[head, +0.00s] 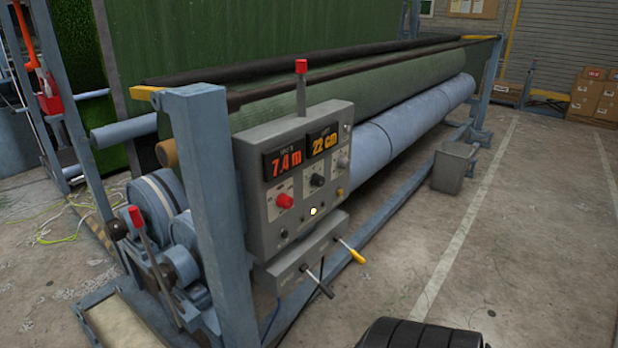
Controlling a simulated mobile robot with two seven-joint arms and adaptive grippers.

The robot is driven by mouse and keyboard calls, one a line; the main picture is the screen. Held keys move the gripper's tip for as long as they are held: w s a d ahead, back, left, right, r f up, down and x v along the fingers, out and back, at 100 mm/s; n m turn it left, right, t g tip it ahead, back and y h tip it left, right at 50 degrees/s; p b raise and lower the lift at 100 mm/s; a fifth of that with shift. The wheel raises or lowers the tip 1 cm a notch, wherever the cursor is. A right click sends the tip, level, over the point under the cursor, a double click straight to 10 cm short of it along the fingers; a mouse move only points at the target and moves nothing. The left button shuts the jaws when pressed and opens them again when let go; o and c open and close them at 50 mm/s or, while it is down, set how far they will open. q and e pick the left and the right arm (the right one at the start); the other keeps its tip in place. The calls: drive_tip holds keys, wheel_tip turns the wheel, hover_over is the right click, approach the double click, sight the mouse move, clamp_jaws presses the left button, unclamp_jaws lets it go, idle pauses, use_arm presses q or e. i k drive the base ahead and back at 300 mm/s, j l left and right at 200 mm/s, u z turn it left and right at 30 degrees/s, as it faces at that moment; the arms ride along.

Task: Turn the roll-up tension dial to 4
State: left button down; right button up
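The grey control panel (292,228) stands on the near end of the roll-up machine, facing right and toward me. A black knob (317,181) sits on a pale plate in its middle, below the displays. A smaller round dial (342,159) sits on another plate at the panel's right. The labels are too small to read, so I cannot tell which is the tension dial or its setting. A red knob (284,201) is at the left. The displays read 7.4 m (286,162) and 22 cm (323,143). Neither of my grippers is in view.
Two levers, one black-tipped (326,291) and one yellow-tipped (357,256), stick out below the panel. A blue post (212,200) stands left of it. A grey bin (452,170) stands along the machine. The concrete floor (540,230) to the right is open.

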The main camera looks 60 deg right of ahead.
sight(317, 180)
drive_tip(key=k+z, duration=0.2)
drive_tip(key=z, duration=1.65)
drive_tip(key=i+l+u, duration=0.2)
drive_tip(key=u, duration=0.15)
drive_tip(key=i+l+u, duration=0.1)
drive_tip(key=l+u, duration=0.25)
drive_tip(key=i+l+u, duration=0.1)
drive_tip(key=l+u, duration=0.25)
drive_tip(key=l, duration=0.15)
drive_tip(key=l+u, duration=0.35)
